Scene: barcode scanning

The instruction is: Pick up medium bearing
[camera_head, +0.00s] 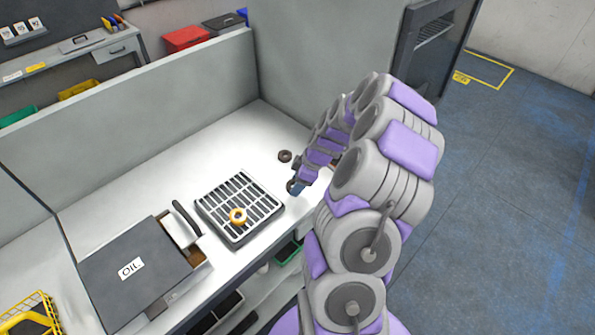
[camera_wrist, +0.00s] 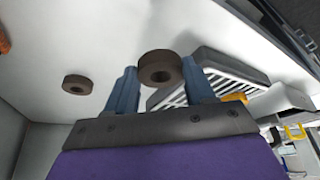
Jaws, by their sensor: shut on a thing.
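My gripper (camera_head: 296,187) is low over the white table, right of the slatted tray. In the wrist view its two blue fingers (camera_wrist: 161,88) are shut on a dark brown ring-shaped bearing (camera_wrist: 160,68), which sits between the fingertips. The held bearing (camera_head: 290,186) shows partly in the head view, next to the fingers. Another dark brown bearing (camera_head: 285,156) lies on the table behind the gripper; it also shows at left in the wrist view (camera_wrist: 76,84). I cannot tell whether the held bearing touches the table.
The slatted tray (camera_head: 213,219) stands on the table (camera_head: 150,180). A dark box marked OIL (camera_head: 128,268) is at left. Grey partitions (camera_head: 150,100) close off the back and the right rear. The table is clear behind the tray.

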